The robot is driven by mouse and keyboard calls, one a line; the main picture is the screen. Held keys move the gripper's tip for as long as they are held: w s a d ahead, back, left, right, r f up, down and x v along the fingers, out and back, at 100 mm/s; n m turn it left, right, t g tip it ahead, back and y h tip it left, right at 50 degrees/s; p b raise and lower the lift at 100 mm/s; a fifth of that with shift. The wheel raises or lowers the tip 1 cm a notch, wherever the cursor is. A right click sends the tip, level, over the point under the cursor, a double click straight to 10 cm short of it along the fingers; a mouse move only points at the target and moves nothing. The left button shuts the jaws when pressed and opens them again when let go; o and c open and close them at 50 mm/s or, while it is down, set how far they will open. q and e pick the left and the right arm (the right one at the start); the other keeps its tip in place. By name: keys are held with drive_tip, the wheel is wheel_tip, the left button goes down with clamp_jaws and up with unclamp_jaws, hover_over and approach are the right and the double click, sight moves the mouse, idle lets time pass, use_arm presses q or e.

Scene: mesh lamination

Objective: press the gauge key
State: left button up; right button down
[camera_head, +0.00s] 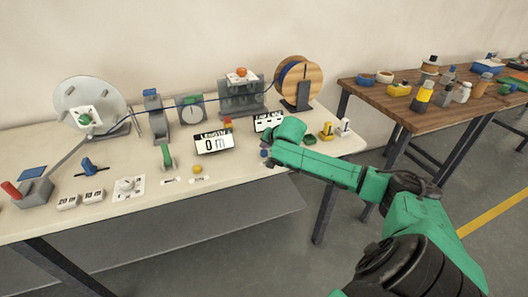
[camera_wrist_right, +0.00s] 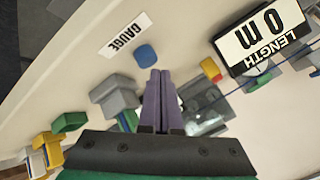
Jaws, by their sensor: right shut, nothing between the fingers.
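The gauge key is a small blue button (camera_wrist_right: 146,55) on the pale bench top, beside a white label reading GAUGE (camera_wrist_right: 125,34) in the right wrist view. It also shows as a small blue spot in the head view (camera_head: 264,153). My right gripper (camera_wrist_right: 160,72) is shut and empty, its purple fingers together. Their tips lie just short of the key and slightly to its right in the wrist view; I cannot tell whether they touch it. In the head view my right arm reaches over the bench and hides most of that gripper. My left gripper is not in view.
A length display reading 0 m (camera_head: 213,141) stands left of the key. A second display (camera_head: 268,121) is behind it. Yellow and white pieces (camera_head: 326,131) stand right of my arm. A wooden spool (camera_head: 300,80) is at the back. A yellow button (camera_head: 198,169) sits near the front.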

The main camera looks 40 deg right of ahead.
sight(265, 153)
drive_tip(key=shift+f, duration=0.25)
drive_tip(key=shift+f, duration=0.6)
idle(0.7)
drive_tip(key=shift+r+p, duration=0.95)
drive_tip(key=shift+p, duration=0.05)
wheel_tip(265, 153, up, 5)
drive_tip(key=p, duration=0.6)
drive_tip(key=shift+r, duration=0.1)
idle(0.3)
